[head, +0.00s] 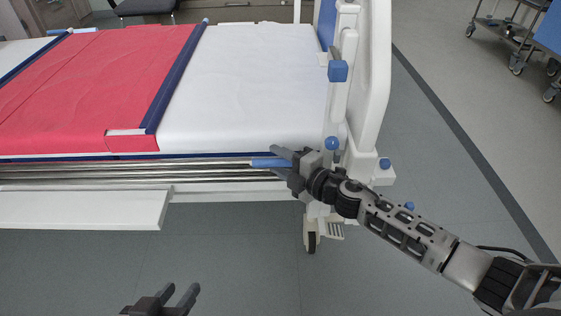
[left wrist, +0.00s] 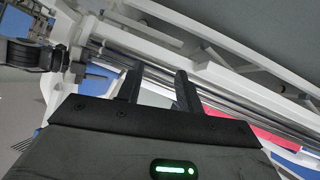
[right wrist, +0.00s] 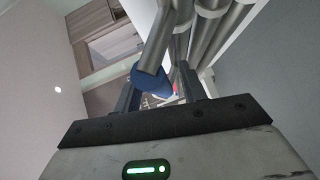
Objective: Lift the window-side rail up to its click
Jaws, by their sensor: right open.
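The side rail (head: 130,174) is a set of long metal bars lying folded low along the near side of the bed. A blue grip (head: 270,163) sits at its right end. My right gripper (head: 278,160) is at this grip, its fingers open. In the right wrist view the blue grip (right wrist: 152,80) shows between the fingers (right wrist: 158,88), in front of the metal bars (right wrist: 205,25); I cannot tell whether they touch it. My left gripper (head: 178,296) is open and empty, low in front of the bed. In the left wrist view its fingers (left wrist: 160,85) stand apart below the bars.
The bed has a white sheet (head: 255,85), a red cover (head: 90,80) and a white end board (head: 376,75) at the right. A white panel (head: 80,209) juts out below the rail. A caster (head: 311,240) stands under the right corner. Floor in front is clear.

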